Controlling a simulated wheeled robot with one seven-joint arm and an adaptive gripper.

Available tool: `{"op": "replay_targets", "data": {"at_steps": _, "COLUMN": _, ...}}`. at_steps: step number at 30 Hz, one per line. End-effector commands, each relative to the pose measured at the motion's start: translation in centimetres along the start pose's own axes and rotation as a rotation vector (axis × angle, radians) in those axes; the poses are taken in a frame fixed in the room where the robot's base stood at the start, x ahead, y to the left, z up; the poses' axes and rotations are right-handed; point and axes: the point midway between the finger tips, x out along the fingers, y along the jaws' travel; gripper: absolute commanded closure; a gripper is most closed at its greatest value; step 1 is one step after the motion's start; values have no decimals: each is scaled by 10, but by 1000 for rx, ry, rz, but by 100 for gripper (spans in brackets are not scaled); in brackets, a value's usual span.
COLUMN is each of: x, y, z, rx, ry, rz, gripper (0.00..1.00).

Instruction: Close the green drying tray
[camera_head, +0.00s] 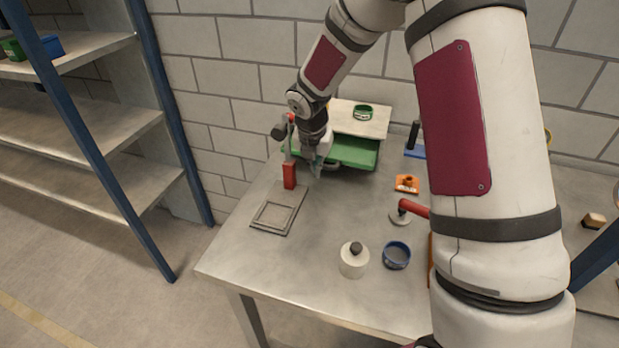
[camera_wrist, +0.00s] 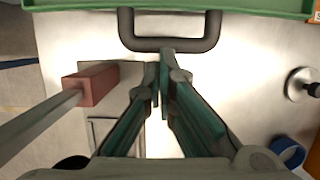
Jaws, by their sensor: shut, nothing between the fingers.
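The green drying tray (camera_head: 357,153) sticks out toward the front from under a beige top at the back of the table. In the wrist view its green front edge (camera_wrist: 75,4) runs along the top, with a dark grey U-shaped handle (camera_wrist: 128,28) on it. My gripper (camera_head: 317,172) is at the left part of the tray's front and hides some of it. In the wrist view my gripper (camera_wrist: 164,58) is shut and empty, its fingertips at the handle's crossbar. I cannot tell whether they touch it.
A red-handled press (camera_head: 289,176) with a flat base stands close left of my gripper. A green ring (camera_head: 363,112) lies on the beige top (camera_head: 345,122). An orange block (camera_head: 407,184), a white jar (camera_head: 353,262) and a blue ring (camera_head: 397,256) stand to the right and front.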

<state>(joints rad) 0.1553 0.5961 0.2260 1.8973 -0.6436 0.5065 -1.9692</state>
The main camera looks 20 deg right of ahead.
Motion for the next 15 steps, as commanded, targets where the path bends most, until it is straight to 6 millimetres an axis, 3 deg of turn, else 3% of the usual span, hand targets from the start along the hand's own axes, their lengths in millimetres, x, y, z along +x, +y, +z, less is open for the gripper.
{"op": "replay_targets", "data": {"at_steps": 1, "x": 8, "y": 0, "z": 18, "rx": 8, "ry": -2, "rz": 0, "gripper": 100}}
{"op": "replay_targets", "data": {"at_steps": 6, "x": 20, "y": -1, "z": 58, "rx": 5, "ry": -2, "rz": 1, "gripper": 100}}
{"op": "replay_targets", "data": {"at_steps": 10, "x": 23, "y": -1, "z": 72, "rx": 2, "ry": -1, "rz": 1, "gripper": 100}}
{"op": "replay_targets", "data": {"at_steps": 15, "x": 22, "y": -2, "z": 76, "rx": 0, "ry": -1, "rz": 0, "gripper": 100}}
